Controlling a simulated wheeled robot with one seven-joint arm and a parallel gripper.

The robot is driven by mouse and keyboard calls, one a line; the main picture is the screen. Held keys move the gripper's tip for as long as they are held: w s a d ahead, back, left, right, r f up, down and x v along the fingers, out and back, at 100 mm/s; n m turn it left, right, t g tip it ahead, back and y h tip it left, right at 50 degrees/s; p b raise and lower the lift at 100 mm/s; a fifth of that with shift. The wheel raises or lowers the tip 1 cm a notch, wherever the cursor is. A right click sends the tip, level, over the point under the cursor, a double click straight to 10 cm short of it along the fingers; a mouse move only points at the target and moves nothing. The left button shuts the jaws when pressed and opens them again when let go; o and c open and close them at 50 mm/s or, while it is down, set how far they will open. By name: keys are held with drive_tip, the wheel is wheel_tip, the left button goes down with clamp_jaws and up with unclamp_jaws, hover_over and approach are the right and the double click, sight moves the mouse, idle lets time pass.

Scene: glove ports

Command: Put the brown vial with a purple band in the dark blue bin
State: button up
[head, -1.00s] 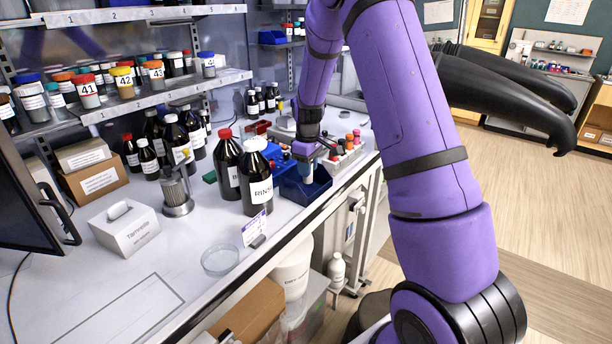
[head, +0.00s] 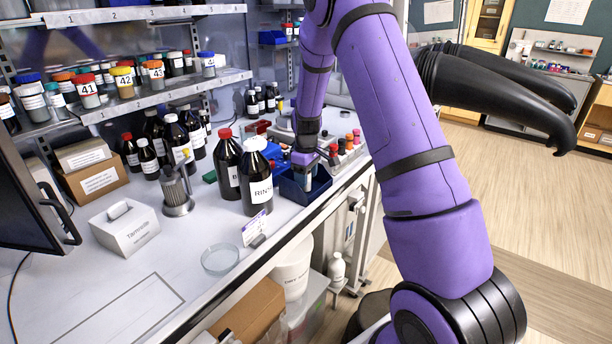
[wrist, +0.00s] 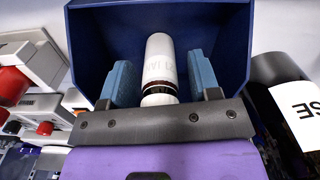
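The dark blue bin (head: 318,190) stands on the bench near its front edge, and its walls surround the fingers in the wrist view (wrist: 236,38). My gripper (head: 306,182) points down into it. In the wrist view my gripper's two blue fingers (wrist: 160,82) are apart, with a visible gap on each side of a vial (wrist: 159,60). The vial has a white label, a dark reddish-brown strip and a pale end towards my gripper. It is inside the bin's outline; whether it touches the floor is unclear. I cannot make out a purple band.
Two large dark bottles (head: 257,182) stand just left of the bin, one close beside it in the wrist view (wrist: 285,75). A rack with coloured caps (head: 345,143) is behind it to the right. A glass dish (head: 220,259) and a tissue box (head: 125,228) stand further left.

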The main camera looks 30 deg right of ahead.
wheel_tip(320, 180, up, 12)
drive_tip(key=shift+r, duration=0.25)
drive_tip(key=s+a+r+m+t, duration=0.1)
drive_tip(key=s+a+r, duration=0.4)
drive_tip(key=s+r, duration=0.3)
drive_tip(key=s+a+r+m+t, duration=0.2)
drive_tip(key=s+a+r, duration=0.2)
drive_tip(key=s+r, duration=0.35)
drive_tip(key=s+a+r+m+t, duration=0.1)
drive_tip(key=s+a, duration=0.2)
drive_tip(key=s, duration=0.7)
drive_tip(key=s+a+r+m+t, duration=0.1)
drive_tip(key=s+a, duration=0.2)
drive_tip(key=s, duration=0.7)
drive_tip(key=shift+s+r+m, duration=0.15)
drive_tip(key=shift+r+m, duration=0.1)
drive_tip(key=shift+m, duration=0.05)
